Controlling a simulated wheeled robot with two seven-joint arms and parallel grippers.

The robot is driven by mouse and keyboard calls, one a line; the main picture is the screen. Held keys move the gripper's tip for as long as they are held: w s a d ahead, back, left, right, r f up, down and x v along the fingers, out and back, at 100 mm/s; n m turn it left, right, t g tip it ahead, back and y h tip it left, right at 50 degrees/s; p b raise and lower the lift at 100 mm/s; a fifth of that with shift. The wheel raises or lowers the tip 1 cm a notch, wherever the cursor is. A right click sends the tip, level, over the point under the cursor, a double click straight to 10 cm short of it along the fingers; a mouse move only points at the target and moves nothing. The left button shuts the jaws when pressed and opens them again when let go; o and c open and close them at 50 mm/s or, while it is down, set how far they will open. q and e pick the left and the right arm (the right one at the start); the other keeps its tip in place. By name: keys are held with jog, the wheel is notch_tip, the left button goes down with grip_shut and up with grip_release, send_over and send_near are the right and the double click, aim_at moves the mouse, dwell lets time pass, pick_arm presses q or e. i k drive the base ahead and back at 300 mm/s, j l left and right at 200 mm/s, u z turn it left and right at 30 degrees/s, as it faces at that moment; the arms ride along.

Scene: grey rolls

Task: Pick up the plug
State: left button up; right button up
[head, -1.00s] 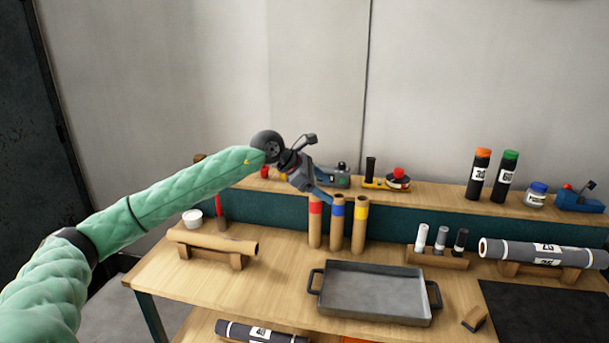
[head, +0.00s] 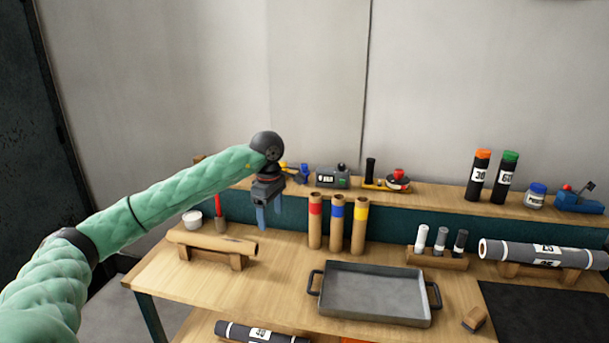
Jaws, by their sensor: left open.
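I cannot tell for sure which thing is the plug. A small brown piece with a dark face (head: 474,319) lies on the bench to the right of the grey tray. A wooden rack (head: 437,258) holds three small upright cylinders: white (head: 422,238), grey (head: 441,240) and dark (head: 461,241). My left gripper (head: 270,214) points down with its two blue-grey fingers apart and nothing between them. It hangs above the bench, left of the banded tubes and near the right end of the brown roll. My right gripper is not in view.
Three upright tubes with red (head: 315,225), blue (head: 337,227) and yellow (head: 359,230) bands stand close by. A brown roll (head: 213,242) lies on a stand. The grey tray (head: 374,292) is empty. A grey roll (head: 543,252) lies right. The back shelf (head: 435,194) holds bottles and tools.

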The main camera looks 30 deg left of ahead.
aim_at(303, 166)
jog(key=i+j, duration=0.15)
jog(key=i, duration=0.35)
jog(key=i+j, duration=0.2)
jog(key=i, duration=0.25)
jog(key=i+j, duration=0.15)
jog(key=i, duration=0.35)
